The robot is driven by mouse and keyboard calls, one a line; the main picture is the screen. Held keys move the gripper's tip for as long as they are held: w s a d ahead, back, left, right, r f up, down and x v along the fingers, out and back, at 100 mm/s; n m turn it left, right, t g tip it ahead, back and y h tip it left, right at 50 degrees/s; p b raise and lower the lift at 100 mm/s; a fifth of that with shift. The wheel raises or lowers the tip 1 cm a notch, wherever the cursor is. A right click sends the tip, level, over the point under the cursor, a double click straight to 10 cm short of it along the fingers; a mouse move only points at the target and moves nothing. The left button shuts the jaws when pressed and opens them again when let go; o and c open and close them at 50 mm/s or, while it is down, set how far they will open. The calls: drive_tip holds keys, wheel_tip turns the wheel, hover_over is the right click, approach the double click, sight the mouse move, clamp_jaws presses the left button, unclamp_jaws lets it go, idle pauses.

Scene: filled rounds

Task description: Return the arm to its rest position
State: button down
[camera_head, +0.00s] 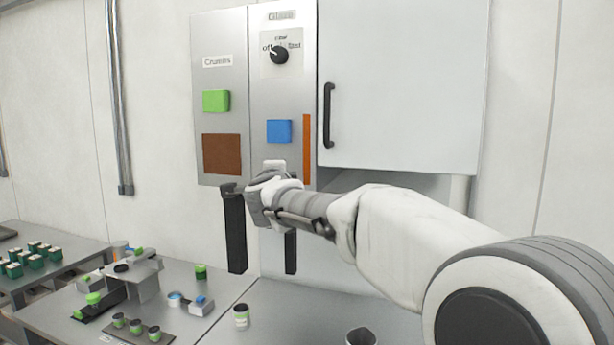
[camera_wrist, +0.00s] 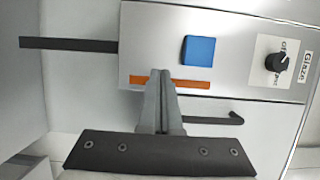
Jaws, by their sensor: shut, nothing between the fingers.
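My arm reaches in from the right in the head view, and my gripper (camera_head: 268,180) is in front of the lower part of the Glaze panel (camera_head: 285,95). In the wrist view my gripper (camera_wrist: 161,75) has its two grey fingers together and empty. The fingertips appear over the orange strip (camera_wrist: 190,84), below the blue button (camera_wrist: 199,51); I cannot tell whether they touch the panel. The fingers hide part of the strip. The Glaze dial (camera_head: 279,55) has its pointer toward "off".
The Crumbs panel (camera_head: 219,130) has a green button. A white cabinet (camera_head: 400,90) with a black handle (camera_head: 328,115) is right of the panels. Dark spouts (camera_head: 235,230) hang below.

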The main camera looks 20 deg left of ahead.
drive_tip(key=s+d+f+n+g, duration=0.2)
drive_tip(key=s+d+n, duration=0.35)
drive_tip(key=d, duration=0.45)
drive_tip(key=s+d+f+n+g, duration=0.15)
drive_tip(key=s+d+n, duration=0.35)
drive_tip(key=d, duration=0.6)
drive_tip(key=s+d+f+n+g+h+b, duration=0.1)
drive_tip(key=s+d+f+g+h, duration=0.2)
drive_tip(key=s+d+f, duration=0.7)
drive_tip(key=s+d+f+n+g+h, duration=0.1)
drive_tip(key=s+d+f+g+h, duration=0.3)
drive_tip(key=s+d+f, duration=0.7)
drive_tip(key=s+d, duration=0.2)
drive_tip(key=d, duration=0.3)
drive_tip(key=shift+d+n+b, duration=0.35)
drive_tip(key=shift+d, duration=0.05)
drive_tip(key=shift+a, duration=0.15)
